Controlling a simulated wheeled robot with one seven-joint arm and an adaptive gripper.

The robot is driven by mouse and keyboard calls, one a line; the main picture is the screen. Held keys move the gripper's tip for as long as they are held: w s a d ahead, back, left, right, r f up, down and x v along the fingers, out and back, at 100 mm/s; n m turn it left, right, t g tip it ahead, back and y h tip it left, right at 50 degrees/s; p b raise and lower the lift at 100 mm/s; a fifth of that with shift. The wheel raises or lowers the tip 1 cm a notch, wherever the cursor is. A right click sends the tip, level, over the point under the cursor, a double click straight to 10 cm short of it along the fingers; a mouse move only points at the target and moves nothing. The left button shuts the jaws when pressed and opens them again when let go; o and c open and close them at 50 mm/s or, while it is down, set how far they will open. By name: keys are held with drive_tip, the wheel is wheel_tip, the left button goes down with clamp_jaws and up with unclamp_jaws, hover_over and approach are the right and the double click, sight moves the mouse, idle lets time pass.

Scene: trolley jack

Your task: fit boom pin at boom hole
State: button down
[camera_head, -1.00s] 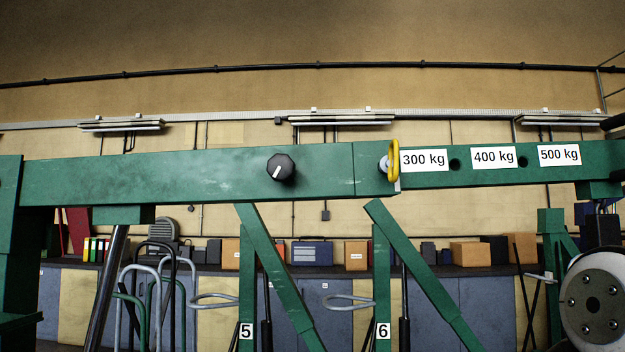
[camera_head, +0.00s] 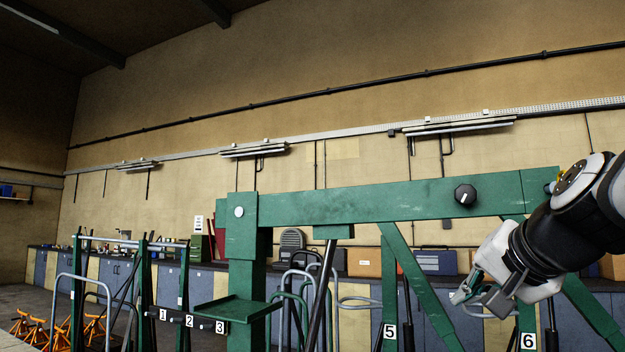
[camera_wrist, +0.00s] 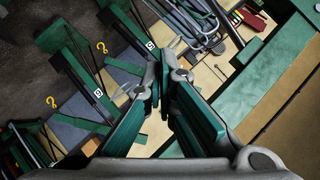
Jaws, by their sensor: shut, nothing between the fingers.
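The green boom (camera_head: 370,204) runs level across the right of the head view. A black knob (camera_head: 466,194) sits on its side. My gripper (camera_head: 470,298) hangs below the boom, in front of the lower frame, pointing down and left. In the wrist view my gripper (camera_wrist: 162,73) has its fingertips close together with nothing held. The boom also shows in the wrist view (camera_wrist: 280,75), at the right and apart from the fingers. The right part of the boom is behind my arm or out of frame.
A green post (camera_head: 245,255) with a small tray (camera_head: 238,308) stands left of my gripper. Grey tubular handles (camera_head: 300,290) and cabinets stand behind. Open air lies above the boom.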

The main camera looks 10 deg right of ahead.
drive_tip(key=d+r+m+t+h+p, duration=0.15)
drive_tip(key=d+r+m+h, duration=0.35)
drive_tip(key=d+r, duration=0.65)
drive_tip(key=d+r+m+t+h, duration=0.2)
drive_tip(key=d+r+m+h, duration=0.4)
drive_tip(key=d, duration=0.9)
drive_tip(key=shift+w+d+r+m+y+p, duration=0.2)
drive_tip(key=shift+w+d+r+y, duration=0.2)
drive_tip(key=shift+w, duration=0.3)
drive_tip(key=shift+w+d+r+m+y+p, duration=0.15)
drive_tip(key=shift+w+d+r+y, duration=0.15)
drive_tip(key=shift+w+d, duration=0.35)
drive_tip(key=shift+w+d+r+m+y+p, duration=0.2)
drive_tip(key=shift+w+d+r+y, duration=0.15)
drive_tip(key=shift+w, duration=0.45)
drive_tip(key=shift+p+x, duration=0.6)
drive_tip(key=shift+x, duration=1.95)
drive_tip(key=shift+f, duration=0.15)
